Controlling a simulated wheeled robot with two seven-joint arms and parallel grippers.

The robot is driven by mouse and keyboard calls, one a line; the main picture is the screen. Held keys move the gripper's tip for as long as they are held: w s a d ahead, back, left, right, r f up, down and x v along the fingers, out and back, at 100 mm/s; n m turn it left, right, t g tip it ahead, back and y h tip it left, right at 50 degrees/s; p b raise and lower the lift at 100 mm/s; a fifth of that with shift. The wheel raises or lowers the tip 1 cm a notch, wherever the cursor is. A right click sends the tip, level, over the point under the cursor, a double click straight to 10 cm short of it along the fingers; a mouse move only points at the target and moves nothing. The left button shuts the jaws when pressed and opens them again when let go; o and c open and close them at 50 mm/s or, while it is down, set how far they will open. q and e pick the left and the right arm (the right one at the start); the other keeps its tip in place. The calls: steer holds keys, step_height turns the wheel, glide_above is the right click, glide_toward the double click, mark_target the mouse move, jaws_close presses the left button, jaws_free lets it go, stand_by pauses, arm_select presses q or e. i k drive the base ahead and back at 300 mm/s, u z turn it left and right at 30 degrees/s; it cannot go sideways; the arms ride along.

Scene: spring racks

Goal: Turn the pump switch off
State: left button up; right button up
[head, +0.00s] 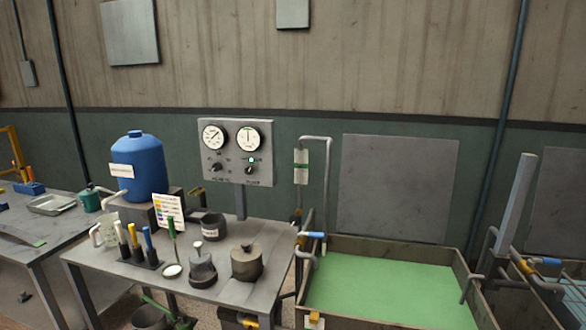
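A grey control panel (266,150) stands on a post at the back of the metal table. It carries two round white gauges, a left gauge (214,137) and a right gauge (247,139). Below them are two dark knobs, a left knob (216,168) and a right knob (249,169). Small white labels sit around the knobs, but they are too small to read. I cannot tell which control is the pump switch or how it is set. A small yellowish box (315,320) is on the green tank's front left corner. Neither of my grippers is in view.
Another cluttered table (50,222) is at left.

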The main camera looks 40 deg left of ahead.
mark_target(249, 170)
steer(key=u, duration=0.35)
steer(key=i, duration=0.85)
steer(key=u, duration=0.7)
